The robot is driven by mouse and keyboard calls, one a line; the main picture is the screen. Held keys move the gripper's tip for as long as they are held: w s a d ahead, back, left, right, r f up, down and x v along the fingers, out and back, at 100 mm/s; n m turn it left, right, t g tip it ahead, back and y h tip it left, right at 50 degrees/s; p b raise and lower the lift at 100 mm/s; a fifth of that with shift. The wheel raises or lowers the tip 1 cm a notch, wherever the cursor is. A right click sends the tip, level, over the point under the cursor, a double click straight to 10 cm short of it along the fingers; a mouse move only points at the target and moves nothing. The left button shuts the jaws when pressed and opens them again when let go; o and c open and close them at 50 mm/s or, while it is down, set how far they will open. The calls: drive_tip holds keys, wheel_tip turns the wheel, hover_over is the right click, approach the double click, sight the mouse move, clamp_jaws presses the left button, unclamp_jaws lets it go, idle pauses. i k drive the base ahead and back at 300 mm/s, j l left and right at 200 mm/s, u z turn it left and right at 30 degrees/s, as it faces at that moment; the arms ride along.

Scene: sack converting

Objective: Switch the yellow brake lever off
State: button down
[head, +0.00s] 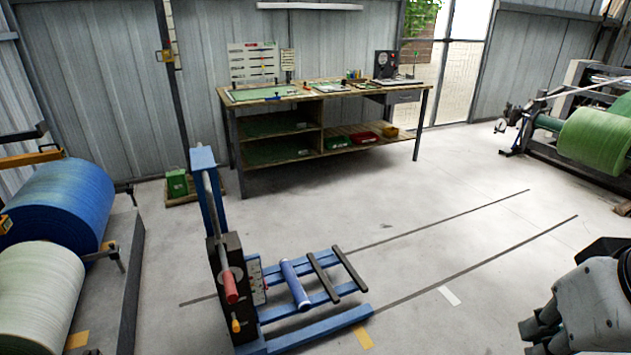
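A small yellow-tipped lever (236,326) is low on the front of the dark block of the blue floor stand (205,160), pointing downward. A longer lever with a red grip (230,288) hangs just above it on the same block. Whether the yellow lever is on or off cannot be told. My gripper (532,338) is at the lower right edge, partly cut off by the frame, well to the right of the stand and apart from it. Its finger opening cannot be made out, and nothing is seen in it.
The stand's low blue frame carries a blue roller (296,285) and dark bars. Blue and white rolls (55,205) are at the left. A workbench (330,95) stands at the back, a green roll (596,138) at the right. Open floor (440,240) lies between my gripper and the stand.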

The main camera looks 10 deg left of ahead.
sight(235, 329)
drive_tip(key=u, duration=1.1)
drive_tip(key=i+j, duration=0.2)
drive_tip(key=i, duration=0.4)
drive_tip(key=i+l, duration=0.2)
drive_tip(key=l, duration=0.15)
drive_tip(key=k+l+u, duration=0.25)
drive_tip(key=l, duration=0.15)
drive_tip(key=k+l+u, duration=0.2)
drive_tip(key=l, duration=0.2)
